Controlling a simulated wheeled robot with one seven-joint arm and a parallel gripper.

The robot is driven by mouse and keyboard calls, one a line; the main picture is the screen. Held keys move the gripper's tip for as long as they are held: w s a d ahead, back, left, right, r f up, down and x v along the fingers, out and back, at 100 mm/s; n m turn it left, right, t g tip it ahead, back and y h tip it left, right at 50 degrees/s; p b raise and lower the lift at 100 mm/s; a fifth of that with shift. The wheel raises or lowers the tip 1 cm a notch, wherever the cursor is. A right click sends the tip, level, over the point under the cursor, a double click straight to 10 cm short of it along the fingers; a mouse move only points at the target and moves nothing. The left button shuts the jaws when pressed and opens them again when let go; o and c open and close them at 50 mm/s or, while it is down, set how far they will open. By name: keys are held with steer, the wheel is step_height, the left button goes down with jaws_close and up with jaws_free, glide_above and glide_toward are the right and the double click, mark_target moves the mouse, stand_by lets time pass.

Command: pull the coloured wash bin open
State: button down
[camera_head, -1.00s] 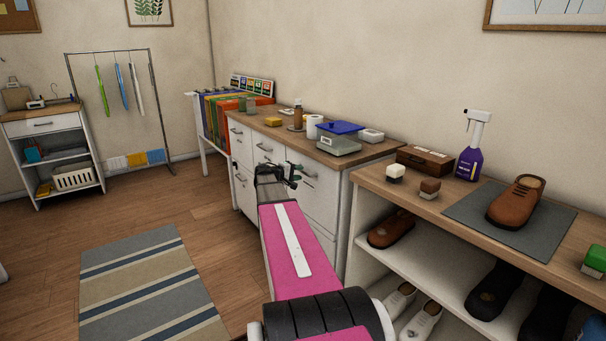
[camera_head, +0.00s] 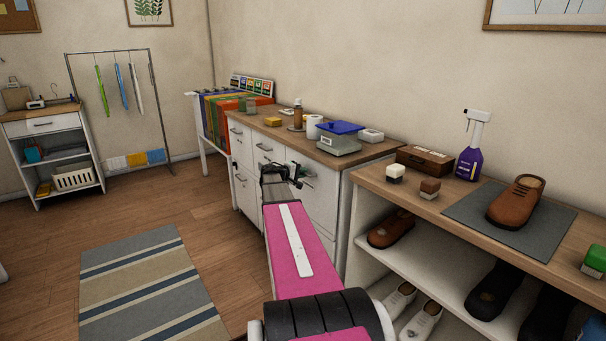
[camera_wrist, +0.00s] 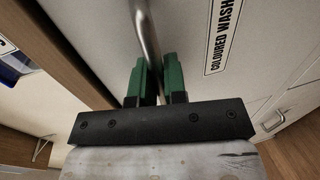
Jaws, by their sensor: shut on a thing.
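The coloured wash bin (camera_head: 318,210) is a white front panel in the wood-topped cabinet. In the wrist view, its label (camera_wrist: 222,38) reads "COLOURED WASH" and lies to the right of the handle. The handle is a metal bar (camera_wrist: 143,25) that runs down between the green fingers. My gripper (camera_wrist: 154,65) is shut on this bar. In the head view, my gripper (camera_head: 283,172) is at the cabinet front, and my arm hides part of the panel. I cannot tell from these views how far the front stands out.
The cabinet's wooden top (camera_head: 375,150) holds a scale with a blue tray (camera_head: 340,138), bottles and small items. A shoe shelf (camera_head: 365,182) stands close on the right of my arm. A striped rug (camera_head: 150,285) lies on the left, with clear floor around it.

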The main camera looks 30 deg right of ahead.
steer(key=f+v, duration=0.3)
steer(key=v, duration=1.1)
steer(key=a+f+v, duration=0.1)
steer(key=f+v, duration=0.2)
steer(key=v, duration=1.2)
steer(key=shift+s+a, duration=0.2)
steer(key=shift+s, duration=0.05)
steer(key=c, duration=1.2)
jaws_free()
steer(key=v, duration=1)
steer(key=shift+s+a+r, duration=0.1)
steer(key=shift+a, duration=0.25)
